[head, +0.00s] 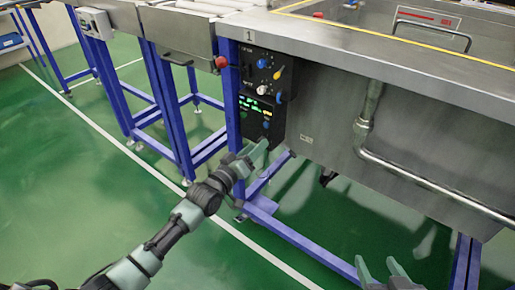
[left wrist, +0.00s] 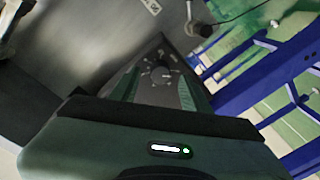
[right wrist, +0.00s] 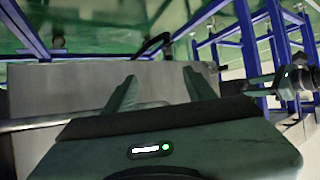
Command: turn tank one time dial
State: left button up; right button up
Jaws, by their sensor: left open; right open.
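The tank one control panel (head: 262,78) is a black box on the blue frame post below the label "1". My left gripper (head: 259,151) is open at the bottom of the panel. In the left wrist view a round dial with white tick marks (left wrist: 157,75) shows between the open fingers, with a gap around it. I cannot tell whether the fingers touch the panel, nor read the dial's label. My right gripper (head: 384,269) is open and empty, low in front of the tank (head: 330,112).
A red knob (head: 221,62) sits left of the panel. A bent steel pipe (head: 372,150) runs along the tank front. Blue frame legs and a low blue rail (head: 290,235) stand beneath. Green floor (head: 90,185) is free at left.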

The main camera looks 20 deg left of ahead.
pick_arm(q)
jog(key=shift+x, duration=0.8)
pick_arm(e)
jog(key=shift+w+a+r+t, duration=0.2)
jog(key=shift+w+r+t, duration=0.15)
jog(key=shift+r, duration=0.2)
jog(key=shift+w+a+r+t, duration=0.15)
jog(key=shift+w+r+t, duration=0.15)
jog(key=shift+r, duration=0.2)
pick_arm(q)
grip_shut()
pick_arm(e)
jog(key=shift+f, duration=0.1)
